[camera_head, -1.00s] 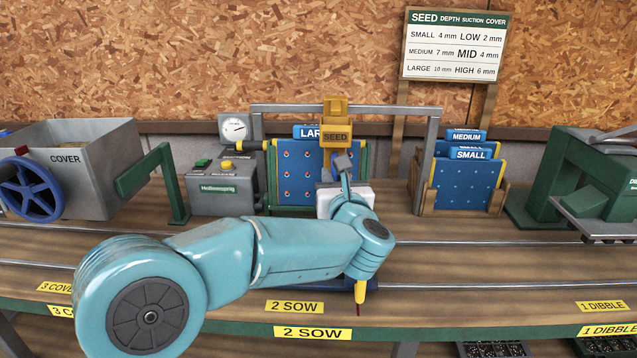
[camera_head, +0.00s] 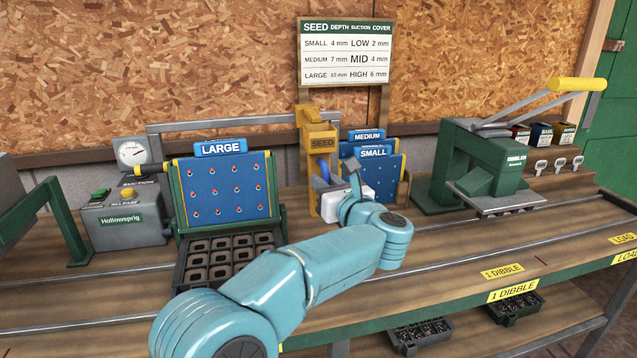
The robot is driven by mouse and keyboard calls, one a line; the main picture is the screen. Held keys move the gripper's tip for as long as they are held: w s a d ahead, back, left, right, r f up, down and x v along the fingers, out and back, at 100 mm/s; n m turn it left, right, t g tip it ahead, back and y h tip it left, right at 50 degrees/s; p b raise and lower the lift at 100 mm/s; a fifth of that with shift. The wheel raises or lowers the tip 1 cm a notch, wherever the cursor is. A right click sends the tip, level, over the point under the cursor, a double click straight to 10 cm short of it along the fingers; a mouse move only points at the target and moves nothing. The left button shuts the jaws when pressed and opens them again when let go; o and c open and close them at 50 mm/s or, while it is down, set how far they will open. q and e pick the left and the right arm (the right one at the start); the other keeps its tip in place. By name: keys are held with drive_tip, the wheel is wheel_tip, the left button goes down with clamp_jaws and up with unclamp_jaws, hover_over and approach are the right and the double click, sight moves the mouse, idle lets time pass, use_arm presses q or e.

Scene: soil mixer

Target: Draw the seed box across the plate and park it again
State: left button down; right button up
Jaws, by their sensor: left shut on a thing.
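The yellow seed box (camera_head: 322,143), marked SEED, stands upright just right of the blue LARGE plate (camera_head: 225,187). A gap shows between them. The plate leans back in its holder, with red-ringed seeds or holes over its face. My left gripper (camera_head: 337,197) is at the lower front of the seed box and is shut on it. My own wrist and the gripper's white body hide the fingertips and part of the box's lower side. A tray of dark cells (camera_head: 226,260) sits below the plate. My right gripper is out of view.
A grey rail (camera_head: 240,122) runs behind the plate. MEDIUM and SMALL plates (camera_head: 372,168) stand close behind the seed box on the right. The green dibbler (camera_head: 485,170) is further right. The suction unit (camera_head: 122,222) with its gauge is left of the plate.

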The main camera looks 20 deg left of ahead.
use_arm(q)
drive_tip(key=shift+d, duration=0.2)
drive_tip(key=c, duration=1.1)
unclamp_jaws()
drive_tip(key=shift+s+d, duration=0.25)
drive_tip(key=shift+d, duration=0.05)
drive_tip(key=b+v, duration=0.2)
drive_tip(key=v, duration=1.3)
drive_tip(key=shift+s+d, duration=0.15)
drive_tip(key=shift+s, duration=0.05)
